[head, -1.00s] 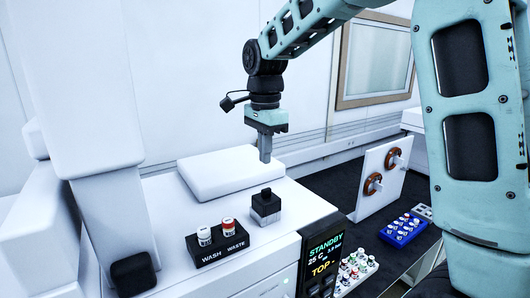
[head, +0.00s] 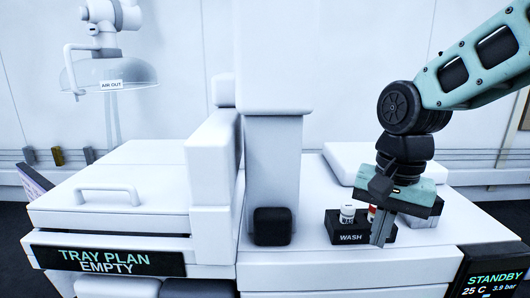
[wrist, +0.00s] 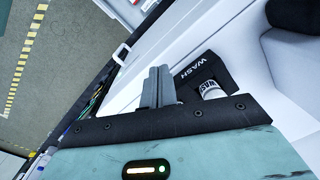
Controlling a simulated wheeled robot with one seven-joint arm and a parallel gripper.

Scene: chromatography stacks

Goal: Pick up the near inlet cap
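My gripper (head: 381,232) points down over the white bench unit, in front of the black wash and waste holder (head: 350,238). In the wrist view its two grey fingers (wrist: 158,86) are together with nothing seen between them. A white-capped bottle (head: 347,213) stands in the holder and also shows in the wrist view (wrist: 211,90). A red-marked bottle (head: 371,212) is mostly hidden behind my gripper. I cannot pick out anything marked as an inlet cap. A black rounded block (head: 272,226) sits at the foot of the white column.
The white column (head: 272,160) and upright housing (head: 212,175) stand left of my gripper. A raised white slab (head: 345,160) lies behind it. A handled white lid (head: 105,197) is at the left. The display panel (head: 490,278) is at the lower right.

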